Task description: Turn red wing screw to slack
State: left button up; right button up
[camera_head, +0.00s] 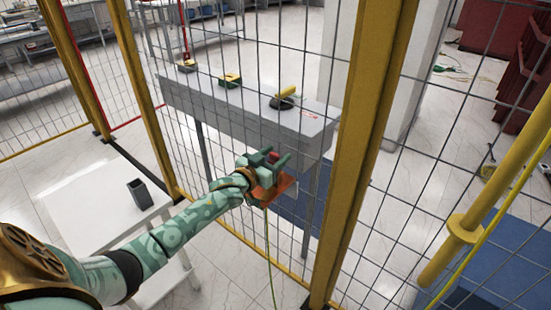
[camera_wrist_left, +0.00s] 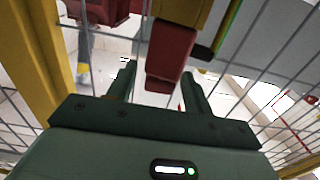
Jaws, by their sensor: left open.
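My left gripper (camera_head: 277,160) reaches in from the left to the mesh fence. Its two fingers are apart. A small red part, which looks like the red wing screw (camera_head: 271,156), shows at the fingers in the head view. In the left wrist view, the red wing screw (camera_wrist_left: 171,48) is a red block with its lower end between the open fingers of the left gripper (camera_wrist_left: 160,72). I see a gap on each side of it, and cannot tell if either finger touches. My right gripper is not in view.
An orange-brown plate (camera_head: 272,191) with a hanging yellow-green cable (camera_head: 269,245) is just below the gripper. Yellow fence posts (camera_head: 362,130) flank the mesh.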

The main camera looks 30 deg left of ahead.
pick_arm(q)
jog(key=c, duration=1)
jog(key=shift+d+r+n+y+p, duration=0.1)
jog(key=shift+r+n+y+p, duration=0.3)
jog(key=shift+p, duration=0.2)
jog(key=shift+n+y+p, duration=0.3)
jog(key=shift+y+p, duration=0.1)
jog(key=shift+y, duration=0.3)
jog(key=shift+f+n+y+p, duration=0.1)
jog(key=shift+n+y+p, duration=0.25)
jog(key=shift+n+y, duration=0.2)
jog(key=shift+f+y, duration=0.2)
jog(key=shift+y, duration=0.15)
